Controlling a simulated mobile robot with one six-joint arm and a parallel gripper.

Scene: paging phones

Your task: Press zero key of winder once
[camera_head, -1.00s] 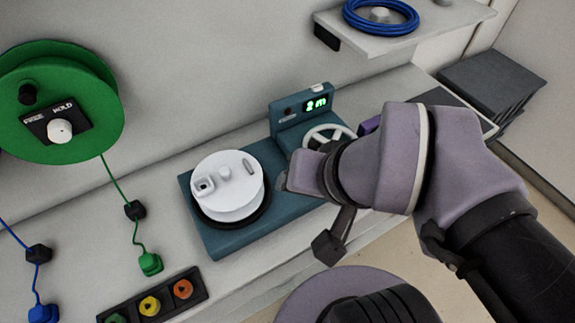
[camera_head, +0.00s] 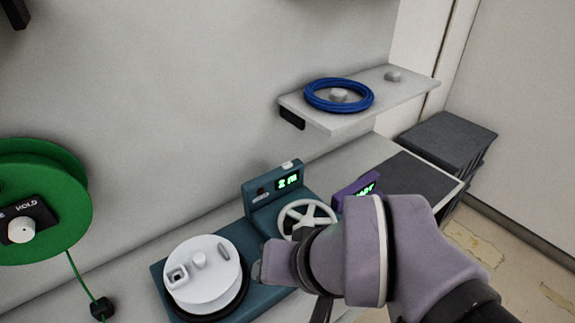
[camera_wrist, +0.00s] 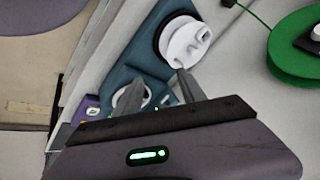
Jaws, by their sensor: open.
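The teal winder (camera_head: 255,210) stands on the bench, with a white spool (camera_head: 205,285) at its left and a white spoked handwheel (camera_head: 307,215) at its right. Its raised back housing has a green display (camera_head: 288,181) that seems to read 2 m. A small white key (camera_head: 287,165) sits on top of the housing; I cannot read any label on it. My gripper (camera_head: 262,264) is in front of the handwheel and right of the spool, apart from the key. In the wrist view my gripper (camera_wrist: 163,84) is open and empty, and the spool (camera_wrist: 186,42) shows beyond the fingers.
A purple device (camera_head: 357,190) with a green display stands right of the winder, partly hidden by my arm. A shelf (camera_head: 400,92) with a blue coil (camera_head: 338,95) juts out above. A green reel (camera_head: 60,195) hangs on the wall at left.

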